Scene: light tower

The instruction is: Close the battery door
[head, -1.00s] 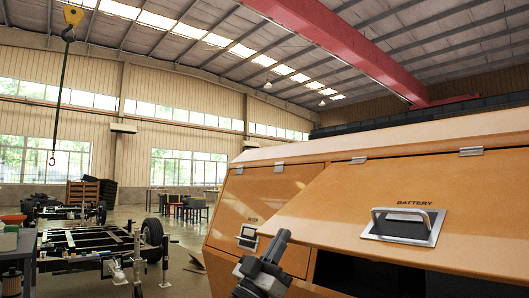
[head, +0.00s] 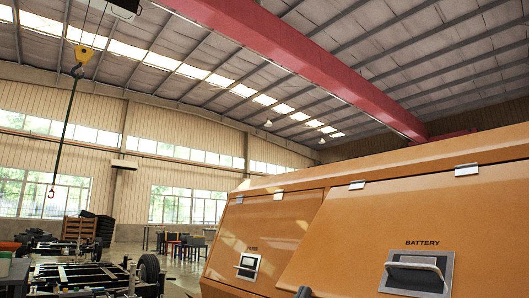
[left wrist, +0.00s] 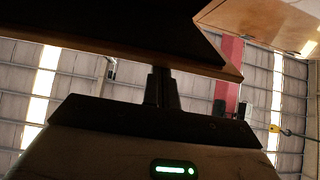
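The battery door (head: 350,235) is an orange panel marked BATTERY, hinged along its top, with a recessed metal handle (head: 418,270). Its left edge slants outward across the cabinet front, so it looks still partly open. Its lower edge is out of the head view. Only a dark tip of my left gripper (head: 303,292) shows at the bottom of the head view, by the door's left side. In the left wrist view my left gripper (left wrist: 163,88) has its fingers together, reaching up to a dark panel with a brown edge (left wrist: 120,50), likely the door; contact is unclear. My right gripper is not in view.
A filter door (head: 262,235) with its own handle sits flat to the left. A hook (head: 51,192) hangs from a strap at far left. A wheeled frame (head: 85,275) stands on the floor beyond. A red beam (head: 300,65) crosses overhead.

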